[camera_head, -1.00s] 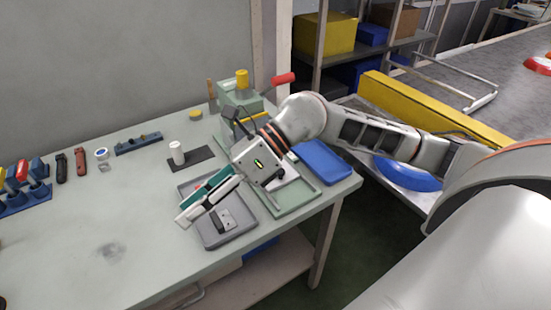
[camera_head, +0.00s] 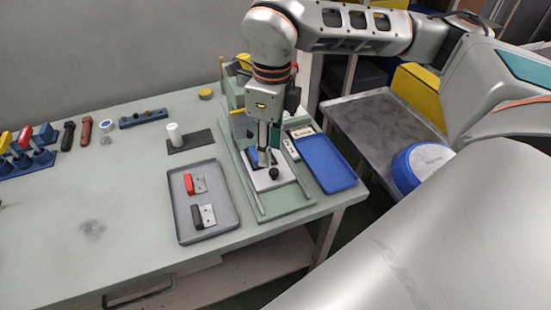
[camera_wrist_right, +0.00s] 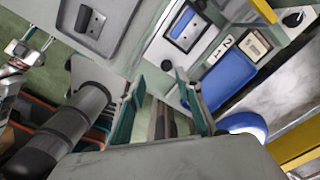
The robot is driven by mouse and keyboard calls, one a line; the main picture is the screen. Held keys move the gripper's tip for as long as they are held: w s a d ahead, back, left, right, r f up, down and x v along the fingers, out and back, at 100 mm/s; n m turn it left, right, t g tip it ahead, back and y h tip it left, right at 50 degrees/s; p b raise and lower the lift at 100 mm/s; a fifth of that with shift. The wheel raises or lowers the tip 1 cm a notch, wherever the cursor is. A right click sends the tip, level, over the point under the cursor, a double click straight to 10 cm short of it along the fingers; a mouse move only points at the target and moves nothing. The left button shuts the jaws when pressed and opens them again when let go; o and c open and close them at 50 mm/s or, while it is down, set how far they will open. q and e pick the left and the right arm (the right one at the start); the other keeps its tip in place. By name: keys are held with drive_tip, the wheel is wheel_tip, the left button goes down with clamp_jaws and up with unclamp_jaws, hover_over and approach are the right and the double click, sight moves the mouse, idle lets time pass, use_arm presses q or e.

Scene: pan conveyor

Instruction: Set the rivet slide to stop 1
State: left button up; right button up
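The rivet slide is a pale plate (camera_head: 275,182) with a dark knob (camera_head: 274,174), lying between rails on the green fixture base (camera_head: 295,213). In the right wrist view the plate (camera_wrist_right: 157,50) carries a blue piece (camera_wrist_right: 184,24), and its knob (camera_wrist_right: 167,65) shows just beyond my fingertips. My right gripper (camera_head: 264,160) points down over the slide. In the right wrist view its two fingers (camera_wrist_right: 158,84) are apart with nothing seen held between them. A label marked 1 and 2 (camera_wrist_right: 222,50) lies beside the slide. My left gripper is not seen.
A grey tray (camera_head: 230,228) with a red-handled and a black-handled part lies left of the fixture. A blue tray (camera_head: 335,180) lies close to its right. A white cylinder (camera_head: 173,133) stands on a dark mat behind. The table's front left is clear.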

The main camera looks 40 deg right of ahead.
sight(273, 170)
drive_tip(key=shift+w+d, duration=0.1)
drive_tip(key=shift+d, duration=0.5)
wheel_tip(273, 170, down, 8)
drive_tip(key=shift+a+r+b, duration=0.1)
drive_tip(key=shift+r+b, duration=0.15)
drive_tip(key=shift+b, duration=0.05)
drive_tip(key=shift+w, duration=0.1)
clamp_jaws()
